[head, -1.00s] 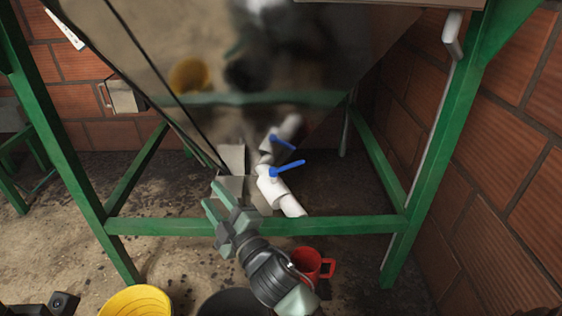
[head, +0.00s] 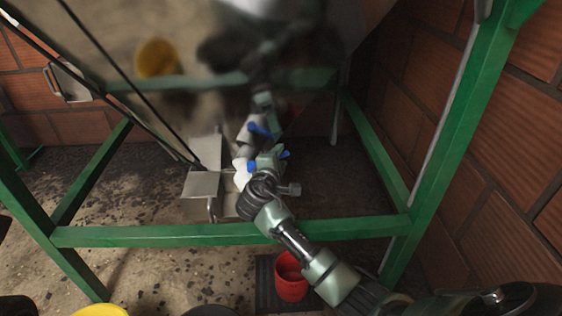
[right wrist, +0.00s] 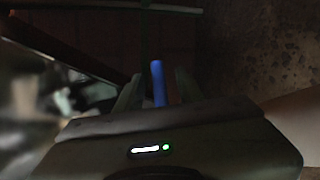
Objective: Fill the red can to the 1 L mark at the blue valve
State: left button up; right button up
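The red can (head: 291,287) stands on a dark mat on the floor, below and to the right of the white valve pipe (head: 241,174). My right arm partly covers it; its fill level cannot be read. The blue valve handle (head: 251,166) shows in pieces around my right gripper (head: 270,158), which is at the valve. In the right wrist view the blue handle (right wrist: 158,82) stands between the two fingers of the right gripper (right wrist: 157,90). The fingers look apart, with small gaps beside the handle. My left gripper is out of view.
A green frame bar (head: 150,235) crosses in front of the valve, under my right arm. A shiny metal hopper (head: 190,40) hangs above and mirrors the scene. A yellow bucket (head: 100,310) is at the bottom left. Brick walls close off the right.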

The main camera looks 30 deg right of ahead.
jog(key=shift+x, duration=0.85)
grip_shut()
dwell(0.8)
